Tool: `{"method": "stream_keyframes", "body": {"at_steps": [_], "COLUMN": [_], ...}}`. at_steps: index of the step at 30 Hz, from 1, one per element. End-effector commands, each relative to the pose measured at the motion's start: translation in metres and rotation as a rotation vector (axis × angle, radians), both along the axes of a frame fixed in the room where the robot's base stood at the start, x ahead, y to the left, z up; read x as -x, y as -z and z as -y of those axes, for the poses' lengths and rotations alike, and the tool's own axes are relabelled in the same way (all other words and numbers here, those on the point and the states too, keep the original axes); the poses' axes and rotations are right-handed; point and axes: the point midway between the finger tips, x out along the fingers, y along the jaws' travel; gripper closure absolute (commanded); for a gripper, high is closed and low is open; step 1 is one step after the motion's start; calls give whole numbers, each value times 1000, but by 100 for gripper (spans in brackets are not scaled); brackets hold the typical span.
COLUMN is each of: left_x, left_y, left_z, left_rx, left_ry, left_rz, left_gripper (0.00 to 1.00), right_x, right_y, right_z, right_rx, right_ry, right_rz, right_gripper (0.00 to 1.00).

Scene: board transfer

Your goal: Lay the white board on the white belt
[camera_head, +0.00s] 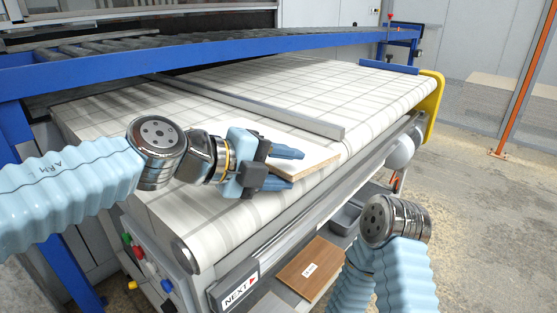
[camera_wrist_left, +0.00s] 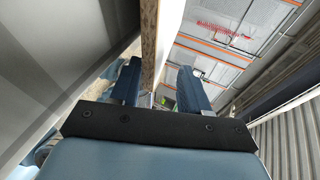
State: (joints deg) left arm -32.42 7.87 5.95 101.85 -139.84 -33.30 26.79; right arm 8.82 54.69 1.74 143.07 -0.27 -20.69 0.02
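The white board (camera_head: 310,157), with a brown wooden edge, lies near the front edge of the white belt (camera_head: 190,212), just in front of a grey rail. It looks flat or nearly flat; I cannot tell whether all of it touches the belt. My left gripper (camera_head: 287,168) is at the board's left end, fingers spread, one above and one lower. In the left wrist view the board (camera_wrist_left: 150,45) shows edge-on between the fingers, with a gap beside the right finger. My gripper hides part of the board. My right arm shows at the lower right, but its gripper is out of view.
A grey rail (camera_head: 250,103) runs across the belt behind the board. A blue-framed roller conveyor (camera_head: 180,57) stands behind. A brown labelled panel (camera_head: 311,268) lies on a lower shelf under the belt's front. The belt's far right part is clear.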

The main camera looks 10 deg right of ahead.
Motion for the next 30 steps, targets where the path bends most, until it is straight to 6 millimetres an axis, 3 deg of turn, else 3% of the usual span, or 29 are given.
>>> {"method": "stream_keyframes", "body": {"at_steps": [21, 30], "left_x": [0, 2], "left_y": [-10, -11], "left_z": [-6, -8], "left_rx": [-573, -617], "left_ry": [-9, -7], "left_rz": [-181, -201], "left_gripper": [55, 55], "right_x": [0, 0], "right_y": [-1, -1], "right_z": [0, 0], "right_rx": [0, 0], "right_ry": [0, 0], "right_rz": [0, 0], "right_gripper": [57, 57]}}
